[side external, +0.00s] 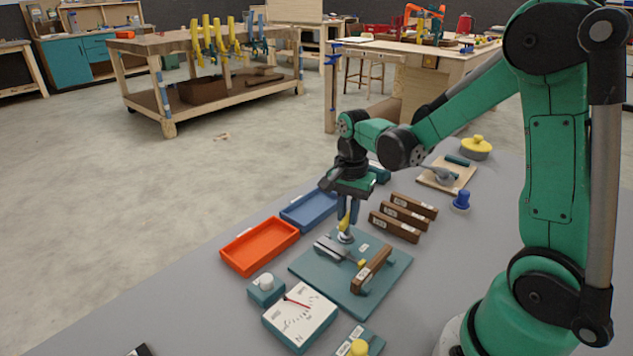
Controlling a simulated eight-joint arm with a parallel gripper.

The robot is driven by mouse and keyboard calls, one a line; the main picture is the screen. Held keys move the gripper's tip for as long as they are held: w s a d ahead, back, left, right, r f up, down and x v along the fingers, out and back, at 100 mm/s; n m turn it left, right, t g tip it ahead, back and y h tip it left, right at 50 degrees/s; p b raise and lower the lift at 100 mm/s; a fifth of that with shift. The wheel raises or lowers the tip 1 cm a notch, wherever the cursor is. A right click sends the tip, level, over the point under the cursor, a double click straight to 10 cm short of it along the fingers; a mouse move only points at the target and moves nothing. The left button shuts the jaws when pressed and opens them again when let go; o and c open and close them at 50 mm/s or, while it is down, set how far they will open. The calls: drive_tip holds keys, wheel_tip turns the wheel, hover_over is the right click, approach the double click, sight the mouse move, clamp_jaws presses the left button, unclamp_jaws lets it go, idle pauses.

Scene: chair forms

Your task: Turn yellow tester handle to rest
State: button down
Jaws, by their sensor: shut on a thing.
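The tester is a teal base plate (380,292) on the grey table, with a metal bar and a brown wooden block (371,270) on it. The yellow tester handle (345,222) stands up from a round metal pivot at the plate's far side. My gripper (347,212) points down over the plate and is shut on the handle's upper part. The fingers partly hide the handle. A dial gauge (299,316) with a red needle sits just in front of the plate, at its left.
An orange tray (259,246) and a blue tray (310,208) lie left of the plate. Several brown labelled blocks (404,216) lie behind it at the right. A white knob on a teal box (266,285) and a blue knob (460,200) stand nearby.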

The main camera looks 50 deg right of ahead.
sight(347, 216)
drive_tip(key=shift+m, duration=1.2)
drive_tip(key=c, duration=0.8)
unclamp_jaws()
drive_tip(key=shift+r, duration=2.8)
